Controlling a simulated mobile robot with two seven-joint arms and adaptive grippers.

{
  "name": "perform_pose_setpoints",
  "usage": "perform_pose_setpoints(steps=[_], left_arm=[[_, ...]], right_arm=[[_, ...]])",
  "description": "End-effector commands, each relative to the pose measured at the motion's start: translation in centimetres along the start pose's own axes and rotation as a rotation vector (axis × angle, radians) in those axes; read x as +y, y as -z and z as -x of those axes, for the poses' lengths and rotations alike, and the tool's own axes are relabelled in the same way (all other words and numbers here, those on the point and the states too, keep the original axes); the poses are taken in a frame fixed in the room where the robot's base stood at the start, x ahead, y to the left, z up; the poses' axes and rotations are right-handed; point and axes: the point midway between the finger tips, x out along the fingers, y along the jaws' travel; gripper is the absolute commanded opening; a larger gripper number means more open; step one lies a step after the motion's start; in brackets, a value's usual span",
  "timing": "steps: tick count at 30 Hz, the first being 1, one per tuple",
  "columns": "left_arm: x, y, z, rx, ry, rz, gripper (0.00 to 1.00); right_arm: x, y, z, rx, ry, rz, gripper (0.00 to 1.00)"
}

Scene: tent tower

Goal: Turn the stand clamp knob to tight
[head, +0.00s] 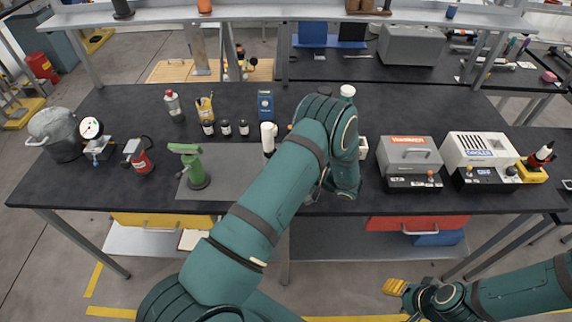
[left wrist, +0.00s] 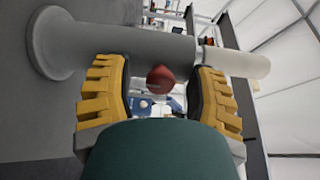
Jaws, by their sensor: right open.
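In the left wrist view a grey stand post (left wrist: 130,45) with a round foot crosses the picture sideways, with a white part at its right end. A dark red ball knob (left wrist: 160,79) shows in front of the post. My left gripper (left wrist: 155,72) is open, its yellow fingers on either side of the knob with visible gaps. In the head view the white top of what looks like this stand (head: 267,132) shows left of my left arm, which hides the left gripper. My right gripper (head: 396,287) is open, low at the right, away from the bench.
The dark bench (head: 240,96) holds a green device (head: 194,165), several small dark bottles, a blue meter (head: 265,104) and a yellow cup (head: 205,107). A grey-and-orange box (head: 408,155) and a white box (head: 478,149) stand right of my arm. A shelf (head: 275,17) runs above the back.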

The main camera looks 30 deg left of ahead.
Motion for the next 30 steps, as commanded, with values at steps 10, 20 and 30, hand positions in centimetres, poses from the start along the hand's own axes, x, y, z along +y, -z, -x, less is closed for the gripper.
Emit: perform_pose_setpoints(steps=[10, 20, 30], left_arm=[[0.0, 0.1, 0.8, 0.002, 0.000, 0.002, 0.56], [0.0, 0.1, 7.0, 0.004, -0.001, 0.001, 0.56], [0.0, 0.0, 11.6, 0.000, -0.001, 0.001, 0.56]], right_arm=[[0.0, 0.0, 0.0, 0.000, 0.000, 0.000, 0.47], [0.0, 0.0, 0.0, 0.000, 0.000, 0.000, 0.47], [0.0, 0.0, 0.0, 0.000, 0.000, 0.000, 0.47]])
